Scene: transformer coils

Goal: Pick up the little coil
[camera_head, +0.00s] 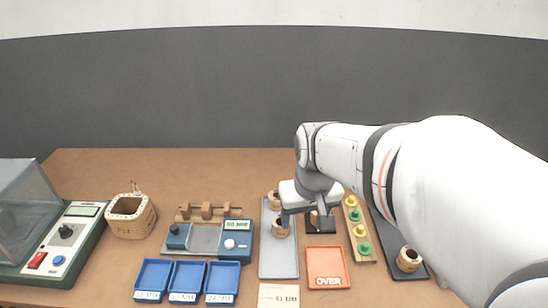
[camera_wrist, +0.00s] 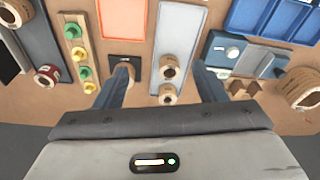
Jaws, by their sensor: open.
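Two small tan coils stand on a long grey tray (camera_head: 279,262): a front coil (camera_head: 280,229) and a back coil (camera_head: 273,199) partly hidden by my gripper. In the wrist view, both the front coil (camera_wrist: 169,66) and the back coil (camera_wrist: 168,93), which looks slightly smaller, show between my fingers. Another small coil (camera_head: 315,221) is on a black pad (camera_head: 322,228), partly covered by a finger. One more coil (camera_head: 408,259) stands on the dark tray at right. My gripper (camera_head: 304,213) is open and empty above the grey tray; whether its fingers touch anything is unclear.
An orange OVER tray (camera_head: 328,268) and a wooden strip (camera_head: 359,231) with yellow and green knobs are at the right.

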